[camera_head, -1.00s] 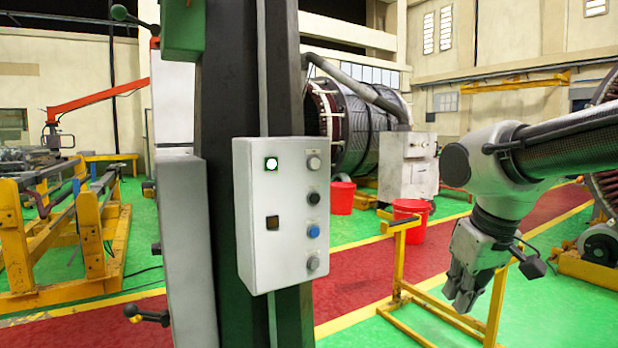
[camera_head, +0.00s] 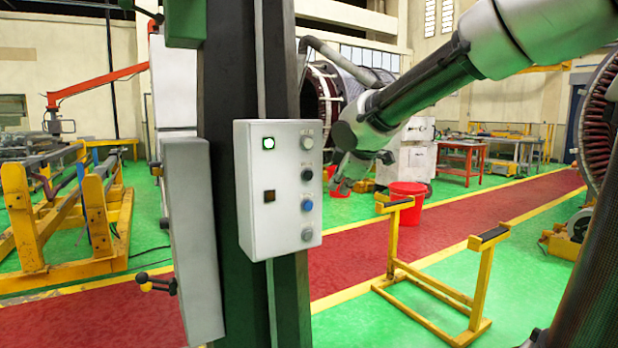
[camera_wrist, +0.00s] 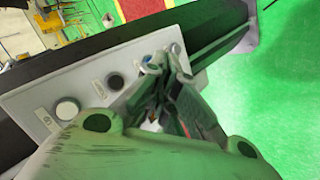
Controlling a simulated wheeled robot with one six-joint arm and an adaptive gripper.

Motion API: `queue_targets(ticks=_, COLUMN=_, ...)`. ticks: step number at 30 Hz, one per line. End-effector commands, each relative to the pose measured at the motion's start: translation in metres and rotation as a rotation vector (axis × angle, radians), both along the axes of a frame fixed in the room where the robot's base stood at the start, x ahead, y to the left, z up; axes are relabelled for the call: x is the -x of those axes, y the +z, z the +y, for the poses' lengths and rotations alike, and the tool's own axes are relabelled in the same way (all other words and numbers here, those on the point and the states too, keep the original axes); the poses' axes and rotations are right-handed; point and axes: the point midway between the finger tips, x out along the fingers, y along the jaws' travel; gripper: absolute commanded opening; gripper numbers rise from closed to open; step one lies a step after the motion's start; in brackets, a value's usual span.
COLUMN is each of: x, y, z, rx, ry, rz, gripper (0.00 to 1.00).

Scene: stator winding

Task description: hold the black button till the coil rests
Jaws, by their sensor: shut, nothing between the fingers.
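The black button (camera_head: 308,174) is second from the top in the right column of a pale grey control box (camera_head: 253,222). It also shows in the wrist view (camera_wrist: 115,82), uncovered, left of my fingers. My gripper (camera_head: 335,187) is just right of the box in the head view. In the wrist view, its fingers (camera_wrist: 165,62) are together and empty, their tips over the box near the blue button (camera_wrist: 151,66). I cannot tell if they touch the box. A lamp (camera_head: 268,143) at the box's upper left glows white-green. I cannot tell which thing is the coil.
The box is fixed to a dark column (camera_head: 228,80). A yellow stand (camera_head: 477,290) and a red bucket (camera_head: 407,205) are to the right. A large wound ring (camera_head: 600,125) is at the right edge. Yellow racks (camera_head: 95,215) stand at left.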

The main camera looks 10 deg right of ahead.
Motion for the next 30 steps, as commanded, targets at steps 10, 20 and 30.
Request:
queue_targets(ticks=10, x=-0.006, y=-0.001, z=0.002, rx=-0.001, ry=-0.003, rz=0.003, gripper=0.00)
queue_targets(ticks=20, x=-0.047, y=-0.001, z=0.015, rx=-0.002, ry=-0.004, rz=0.004, gripper=0.00)
queue_targets(ticks=30, x=-0.079, y=-0.001, z=0.025, rx=-0.003, ry=-0.004, rz=0.003, gripper=0.00)
